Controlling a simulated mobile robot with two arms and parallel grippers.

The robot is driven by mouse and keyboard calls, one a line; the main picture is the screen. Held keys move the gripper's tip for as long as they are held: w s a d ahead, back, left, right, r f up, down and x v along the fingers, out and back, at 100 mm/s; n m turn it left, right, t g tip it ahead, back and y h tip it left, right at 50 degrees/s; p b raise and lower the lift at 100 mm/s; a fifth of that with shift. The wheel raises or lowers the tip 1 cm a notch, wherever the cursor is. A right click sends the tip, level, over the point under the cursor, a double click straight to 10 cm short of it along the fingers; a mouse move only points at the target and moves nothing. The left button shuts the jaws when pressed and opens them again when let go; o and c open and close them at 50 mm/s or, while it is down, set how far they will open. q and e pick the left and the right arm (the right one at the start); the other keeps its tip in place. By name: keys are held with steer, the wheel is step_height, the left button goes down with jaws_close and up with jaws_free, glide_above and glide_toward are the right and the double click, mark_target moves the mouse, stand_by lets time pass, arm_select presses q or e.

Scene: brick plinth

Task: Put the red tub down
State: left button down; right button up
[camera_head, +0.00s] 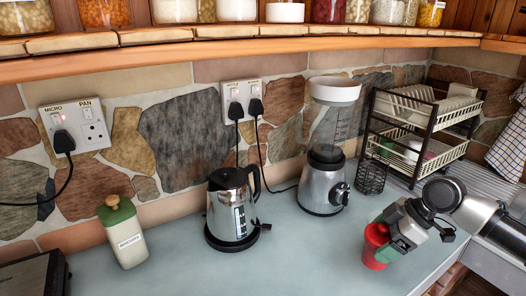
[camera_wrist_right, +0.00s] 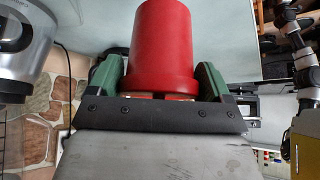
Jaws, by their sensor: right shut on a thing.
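The red tub (camera_head: 375,244) is at the right of the head view, over the grey-blue worktop (camera_head: 320,255) near its front edge. My right gripper (camera_head: 384,238) is shut on it, with green fingers on opposite sides. In the right wrist view the tub (camera_wrist_right: 165,45) fills the space between the fingers of the right gripper (camera_wrist_right: 158,85). The tub looks close to upright. I cannot tell whether its base touches the worktop or hangs just above it. My left gripper is not in view.
A blender base (camera_head: 322,188) stands left of the tub, with a kettle (camera_head: 230,210) and a biscuit canister (camera_head: 125,235) further left. A dish rack (camera_head: 405,125) stands behind. The metal sink (camera_head: 500,245) lies right. Worktop between blender and tub is clear.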

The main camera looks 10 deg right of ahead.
steer(key=s+a+f+m+t+h, duration=0.1)
steer(key=a+f+m+t+h, duration=0.15)
steer(key=a+m, duration=0.45)
steer(key=s+a+f+m+t+h, duration=0.1)
steer(key=a+m+h, duration=0.3)
steer(key=a, duration=0.6)
steer(key=s+f+m, duration=0.1)
steer(key=s+f, duration=0.2)
steer(key=s, duration=0.4)
steer(key=shift+s+d+m, duration=0.15)
steer(key=shift+s+m, duration=0.2)
steer(key=shift+m, duration=0.05)
steer(key=shift+d+y, duration=0.1)
steer(key=shift+y, duration=0.25)
